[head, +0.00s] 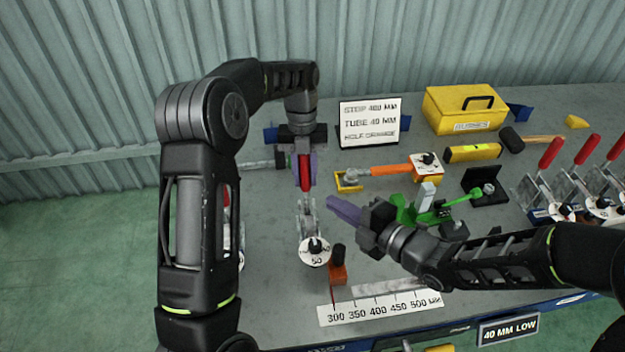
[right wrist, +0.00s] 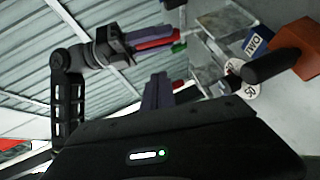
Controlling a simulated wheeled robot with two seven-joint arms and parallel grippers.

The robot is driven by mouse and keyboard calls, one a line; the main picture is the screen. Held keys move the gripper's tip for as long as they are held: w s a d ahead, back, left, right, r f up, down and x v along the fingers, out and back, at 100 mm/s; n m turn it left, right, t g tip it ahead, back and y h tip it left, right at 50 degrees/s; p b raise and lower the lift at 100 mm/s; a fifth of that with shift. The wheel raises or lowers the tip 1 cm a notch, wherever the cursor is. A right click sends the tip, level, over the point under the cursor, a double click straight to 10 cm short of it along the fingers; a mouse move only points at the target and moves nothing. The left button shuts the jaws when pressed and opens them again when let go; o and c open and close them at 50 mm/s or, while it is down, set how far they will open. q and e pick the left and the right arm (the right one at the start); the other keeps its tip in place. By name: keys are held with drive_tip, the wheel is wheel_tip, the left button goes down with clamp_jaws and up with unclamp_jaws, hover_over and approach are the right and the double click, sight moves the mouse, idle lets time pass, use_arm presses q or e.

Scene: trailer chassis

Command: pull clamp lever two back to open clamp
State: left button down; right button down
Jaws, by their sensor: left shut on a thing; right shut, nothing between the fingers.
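A toggle clamp (head: 309,226) stands at the middle left of the bench, with a white disc marked 50 (head: 314,252) at its front. My left gripper (head: 304,170) comes down from behind and is shut on this clamp's red lever (head: 305,182). The red lever (right wrist: 155,44) also shows between the left gripper's fingers in the right wrist view. My right gripper (head: 345,210) is shut and empty, a little right of the clamp. A second clamp is mostly hidden behind my left arm.
An orange block with a black knob (head: 338,268) and a ruler strip (head: 380,308) lie in front. A green fixture (head: 425,210) stands right of my right gripper. Several red-levered clamps (head: 575,185) fill the right side. A sign (head: 370,122) and yellow toolbox (head: 465,107) stand behind.

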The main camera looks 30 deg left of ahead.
sight(307, 173)
drive_tip(key=w+a+f, duration=0.2)
drive_tip(key=w+a, duration=0.3)
drive_tip(key=a, duration=0.4)
drive_tip(key=shift+w+f, duration=0.3)
use_arm(q)
drive_tip(key=shift+s+d, duration=0.1)
drive_tip(key=shift+d, duration=0.1)
use_arm(e)
drive_tip(key=shift+w+a, duration=0.4)
drive_tip(key=shift+w, duration=0.4)
use_arm(q)
drive_tip(key=c, duration=1.1)
unclamp_jaws()
drive_tip(key=shift+c, duration=0.2)
use_arm(e)
drive_tip(key=shift+a, duration=0.1)
use_arm(q)
drive_tip(key=shift+a, duration=0.2)
use_arm(e)
drive_tip(key=shift+s, duration=0.1)
